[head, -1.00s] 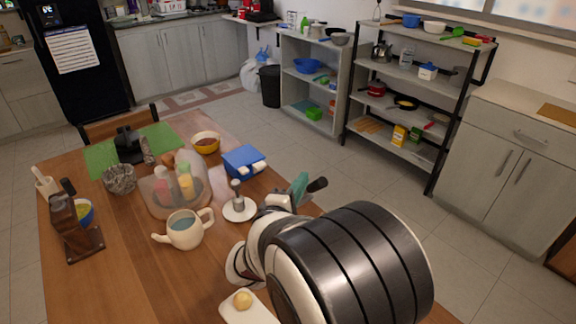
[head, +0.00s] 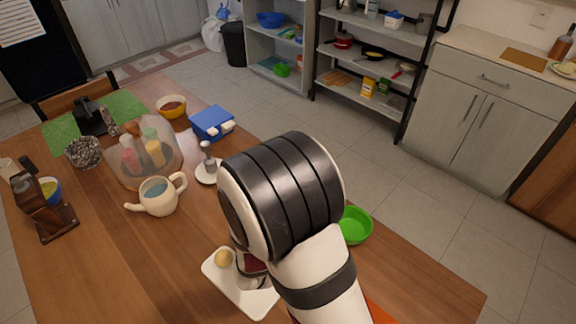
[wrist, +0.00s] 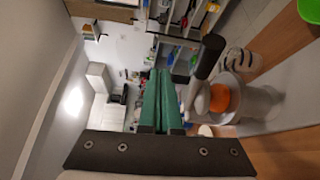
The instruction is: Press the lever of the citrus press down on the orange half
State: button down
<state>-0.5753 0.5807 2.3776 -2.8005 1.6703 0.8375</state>
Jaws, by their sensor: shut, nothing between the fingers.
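In the wrist view the citrus press (wrist: 258,104) stands at the right, pale and sideways in the picture. An orange half (wrist: 222,98) shows on it. Its lever has a dark handle (wrist: 208,57) that sticks out beside my gripper's fingers. My gripper (wrist: 160,72) is shut and empty, its green fingers together left of the lever. I cannot tell whether they touch it. In the head view my arm hides the gripper and the press.
A white board (head: 240,288) with a small yellowish round item (head: 223,258) lies near my arm. A teapot (head: 158,196), a white-based stand (head: 207,172), a clear dome (head: 150,165) and a blue box (head: 211,122) stand left. A green bowl (head: 355,225) is right.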

dwell(0.3)
notch_tip(320, 180, up, 4)
jog(key=a+r, duration=0.1)
jog(key=a, duration=0.1)
jog(key=s+a+f, duration=0.4)
jog(key=s+f, duration=0.2)
jog(key=s, duration=0.1)
notch_tip(320, 180, up, 14)
jog(key=shift+a, duration=0.25)
jog(key=shift+w, duration=0.1)
